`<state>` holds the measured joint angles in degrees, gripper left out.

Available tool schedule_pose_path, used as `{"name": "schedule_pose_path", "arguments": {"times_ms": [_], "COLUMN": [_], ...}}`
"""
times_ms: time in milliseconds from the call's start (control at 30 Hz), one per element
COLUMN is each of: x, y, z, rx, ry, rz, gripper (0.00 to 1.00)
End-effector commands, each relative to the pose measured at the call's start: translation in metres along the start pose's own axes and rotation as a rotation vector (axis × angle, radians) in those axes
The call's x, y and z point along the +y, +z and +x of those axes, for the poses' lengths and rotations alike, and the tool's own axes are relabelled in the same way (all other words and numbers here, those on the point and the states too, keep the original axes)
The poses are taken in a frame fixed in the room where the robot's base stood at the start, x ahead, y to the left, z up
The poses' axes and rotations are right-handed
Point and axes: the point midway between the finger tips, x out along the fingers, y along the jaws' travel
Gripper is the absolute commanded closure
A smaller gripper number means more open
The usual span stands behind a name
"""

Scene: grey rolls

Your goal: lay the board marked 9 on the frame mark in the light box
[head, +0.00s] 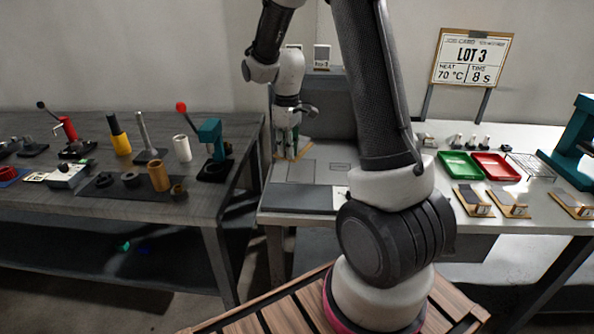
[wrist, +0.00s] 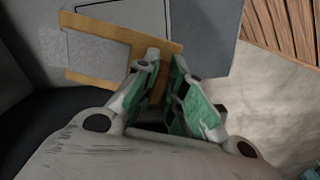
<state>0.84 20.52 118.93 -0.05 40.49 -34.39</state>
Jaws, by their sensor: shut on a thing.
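My gripper (head: 290,152) is at the left part of the grey light box, whose dark lid (head: 335,110) stands up behind its base (head: 300,198). In the wrist view my gripper (wrist: 163,70) is shut on a tan board (wrist: 120,43) with a grey patch (wrist: 95,60). The board's edge is between the green-padded fingers. No number on it can be read, and I cannot tell whether it touches the surface below. Outlined rectangles show on the grey panel (wrist: 195,30); which is the frame mark is unclear, and my arm hides part of the box.
Right of my arm are a green tray (head: 459,166), a red tray (head: 495,167), a wire rack (head: 530,167) and several tan-edged boards (head: 513,204). A LOT 3 sign (head: 473,60) stands behind. The left bench (head: 215,200) holds several tools.

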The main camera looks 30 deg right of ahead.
Motion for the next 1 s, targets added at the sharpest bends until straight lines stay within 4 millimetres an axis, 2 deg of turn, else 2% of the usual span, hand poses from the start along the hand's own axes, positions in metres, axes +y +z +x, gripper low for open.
{"name": "schedule_pose_path", "arguments": {"times_ms": [100,267,367,533,767,1000], "x": [0.014,0.023,0.024,0.024,0.024,0.024], "y": [0.024,0.041,0.045,0.045,0.045,0.044], "z": [-0.013,-0.019,-0.008,0.026,0.048,0.078], "rx": [0.002,0.0,-0.002,-0.003,-0.001,0.0], "ry": [0.002,0.001,-0.002,-0.003,-0.001,0.0], "rz": [-0.185,-0.35,-0.388,-0.392,-0.391,-0.391], "gripper": [1.0,1.0,1.0,1.0,1.0,1.0]}}
